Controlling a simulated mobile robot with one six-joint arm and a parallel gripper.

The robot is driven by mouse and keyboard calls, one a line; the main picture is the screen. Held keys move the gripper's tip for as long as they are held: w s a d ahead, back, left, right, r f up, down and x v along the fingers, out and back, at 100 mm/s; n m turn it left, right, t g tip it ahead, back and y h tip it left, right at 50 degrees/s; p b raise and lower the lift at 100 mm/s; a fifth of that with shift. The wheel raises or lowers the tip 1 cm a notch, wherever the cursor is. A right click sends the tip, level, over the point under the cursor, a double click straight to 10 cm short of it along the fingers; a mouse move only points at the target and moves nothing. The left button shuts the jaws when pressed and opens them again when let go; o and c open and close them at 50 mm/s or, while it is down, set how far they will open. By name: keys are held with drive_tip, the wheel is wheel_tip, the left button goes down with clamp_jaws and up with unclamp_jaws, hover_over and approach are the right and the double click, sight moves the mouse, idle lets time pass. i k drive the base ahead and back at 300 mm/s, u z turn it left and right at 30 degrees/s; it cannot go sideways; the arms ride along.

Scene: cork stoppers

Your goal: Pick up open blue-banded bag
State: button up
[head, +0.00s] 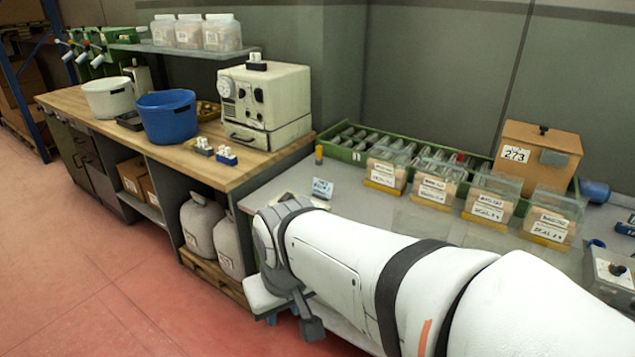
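Two pale grey sacks stand on a wooden pallet under the wooden bench; the left sack (200,224) looks gathered at its top, and the right sack (231,246) is partly cut off by the bench side and my arm. I cannot make out a blue band on either, nor whether either is open. My white arm reaches in from the lower right, and my gripper (290,312) hangs at its end, to the right of the sacks and in front of the grey table. Its fingers are small and partly hidden, so their opening is unclear.
The wooden bench (110,118) holds a blue tub (167,118), a white tub (108,98) and a cream machine (262,100). The grey table carries several labelled clear bins, a green tray (345,153) and a brown box (538,153). Red floor (80,260) at left is clear.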

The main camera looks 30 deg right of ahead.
sight(418, 217)
drive_tip(key=z, duration=0.65)
drive_tip(key=i, duration=1.05)
drive_tip(key=z, duration=0.9)
drive_tip(key=k, duration=0.8)
drive_tip(key=z, duration=0.15)
drive_tip(key=i, duration=0.85)
drive_tip(key=u, duration=0.1)
